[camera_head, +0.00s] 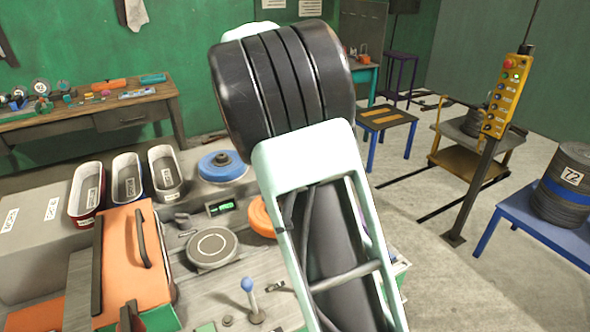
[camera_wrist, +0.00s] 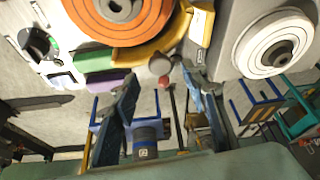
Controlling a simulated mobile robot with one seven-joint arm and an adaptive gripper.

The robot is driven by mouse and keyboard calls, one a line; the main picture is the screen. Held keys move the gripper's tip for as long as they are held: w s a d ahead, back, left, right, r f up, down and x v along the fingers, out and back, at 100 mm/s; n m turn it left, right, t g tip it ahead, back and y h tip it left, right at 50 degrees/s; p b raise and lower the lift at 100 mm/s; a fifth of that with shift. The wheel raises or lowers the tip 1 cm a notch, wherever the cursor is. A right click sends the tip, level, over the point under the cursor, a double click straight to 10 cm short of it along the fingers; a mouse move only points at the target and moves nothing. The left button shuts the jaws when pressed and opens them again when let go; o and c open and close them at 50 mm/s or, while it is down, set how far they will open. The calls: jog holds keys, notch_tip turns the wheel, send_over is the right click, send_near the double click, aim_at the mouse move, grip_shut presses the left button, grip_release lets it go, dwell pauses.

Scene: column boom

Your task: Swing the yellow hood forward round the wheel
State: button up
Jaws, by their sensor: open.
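The yellow hood (camera_wrist: 165,42) shows in the wrist view as a curved band along the lower right edge of the orange wheel (camera_wrist: 120,18). A small reddish ball (camera_wrist: 165,81) is just below the hood; I cannot tell if it is joined to it. My gripper (camera_wrist: 160,75) is open, with its blue fingers on either side of the ball and pointing toward the hood. I cannot tell whether either finger touches anything. In the head view, part of the orange wheel (camera_head: 261,216) shows beside my arm; my arm hides the hood and gripper there.
A white wheel (camera_wrist: 272,45) is right of the fingers in the wrist view. Green (camera_wrist: 97,60) and purple (camera_wrist: 107,82) pieces lie left. On the bench are a blue wheel (camera_head: 222,166), a round plate (camera_head: 212,248) and a blue-knobbed lever (camera_head: 247,285). A yellow control box (camera_head: 507,97) stands right.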

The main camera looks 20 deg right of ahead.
jog(key=v, duration=0.8)
